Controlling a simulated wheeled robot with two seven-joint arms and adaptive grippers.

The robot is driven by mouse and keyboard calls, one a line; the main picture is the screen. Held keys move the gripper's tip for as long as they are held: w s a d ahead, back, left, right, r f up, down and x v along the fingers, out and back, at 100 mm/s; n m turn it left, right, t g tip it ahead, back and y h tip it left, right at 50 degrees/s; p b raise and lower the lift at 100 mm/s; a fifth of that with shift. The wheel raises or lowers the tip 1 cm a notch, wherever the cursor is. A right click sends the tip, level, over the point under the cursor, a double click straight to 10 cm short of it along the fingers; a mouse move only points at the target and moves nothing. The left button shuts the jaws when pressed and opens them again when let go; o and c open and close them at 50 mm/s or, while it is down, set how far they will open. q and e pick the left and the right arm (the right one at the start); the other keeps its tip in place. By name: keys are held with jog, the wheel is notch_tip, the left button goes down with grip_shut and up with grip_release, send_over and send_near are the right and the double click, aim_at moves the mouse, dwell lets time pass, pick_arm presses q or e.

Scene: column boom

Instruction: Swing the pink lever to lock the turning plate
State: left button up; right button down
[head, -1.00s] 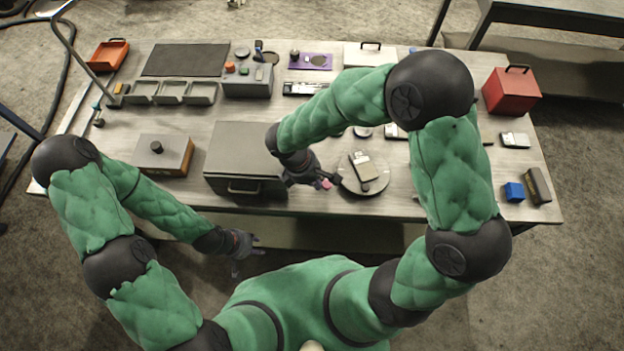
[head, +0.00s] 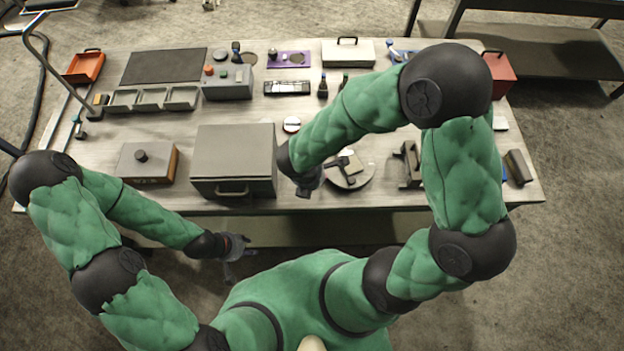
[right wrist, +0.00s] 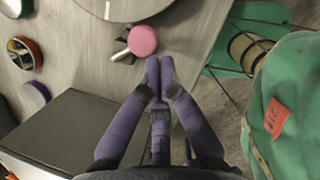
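The turning plate (head: 372,178) is a round grey disc near the front edge of the table, with a light block and a dark handle on it. Its rim shows at the top of the right wrist view (right wrist: 165,8). The pink lever's round knob (right wrist: 143,40) is beside the plate, with a short pale bar at its lower left. In the head view the right gripper (head: 307,190) hides the knob. My left gripper (head: 240,258) hangs open and empty before the table.
A grey box with a handle (head: 233,155) stands close left of my right gripper. A dark bracket (head: 410,165) stands right of the plate. A wooden-sided box (head: 147,162) is farther left. Trays and small tools fill the back.

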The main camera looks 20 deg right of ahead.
jog(key=shift+d, duration=0.45)
dwell(0.6)
